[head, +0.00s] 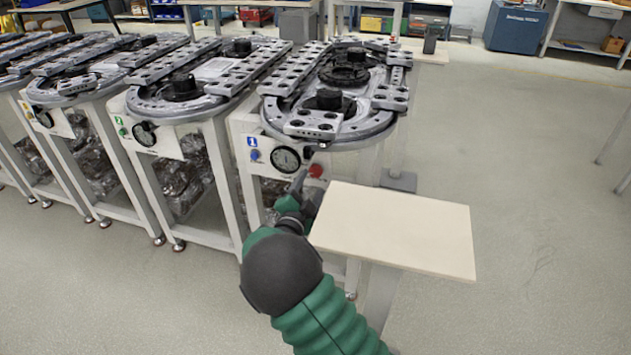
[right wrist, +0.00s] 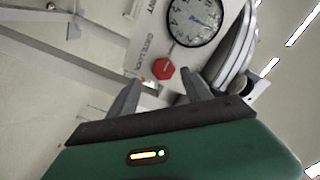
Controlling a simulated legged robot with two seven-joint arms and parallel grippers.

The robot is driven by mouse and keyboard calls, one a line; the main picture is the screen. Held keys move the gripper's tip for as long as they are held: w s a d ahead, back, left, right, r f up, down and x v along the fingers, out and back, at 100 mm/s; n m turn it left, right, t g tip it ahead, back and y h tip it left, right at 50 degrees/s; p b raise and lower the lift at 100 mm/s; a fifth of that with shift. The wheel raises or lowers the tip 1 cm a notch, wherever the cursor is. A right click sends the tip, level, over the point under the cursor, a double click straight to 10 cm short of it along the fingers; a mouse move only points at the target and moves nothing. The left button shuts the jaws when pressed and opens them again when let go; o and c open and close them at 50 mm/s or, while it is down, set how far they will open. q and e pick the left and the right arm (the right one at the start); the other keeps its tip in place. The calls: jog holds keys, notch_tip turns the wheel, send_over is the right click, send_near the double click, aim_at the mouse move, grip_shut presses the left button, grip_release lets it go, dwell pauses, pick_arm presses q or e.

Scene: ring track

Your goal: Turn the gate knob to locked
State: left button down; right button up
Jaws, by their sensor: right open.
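The red gate knob (head: 316,171) sits on the white front panel of the nearest ring track, right of a round dial and a blue button. In the right wrist view the red knob (right wrist: 163,71) looks faceted, beside lettering that appears to read "GATE LOCK". I cannot tell which way it is set. My right gripper (head: 303,183) is just in front of the panel, left of and below the knob. In the right wrist view my right gripper (right wrist: 158,86) is open, its fingers apart and empty, with the knob showing beyond and between the tips. My left gripper is out of view.
A pale tabletop (head: 400,228) stands right of my right arm, close to it. The ring track (head: 340,85) with its black hubs is above the panel. The dial (right wrist: 194,18) is near the knob. More track stands line the left; open floor lies right.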

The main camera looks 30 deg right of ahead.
aim_at(314, 174)
jog(key=x, duration=0.3)
jog(key=shift+w+r+b, duration=0.15)
jog(key=shift+w+b, duration=0.25)
jog(key=shift+w, duration=0.15)
jog(key=shift+w+d, duration=0.15)
jog(key=shift+d, duration=0.45)
jog(key=shift+a, duration=0.2)
grip_shut()
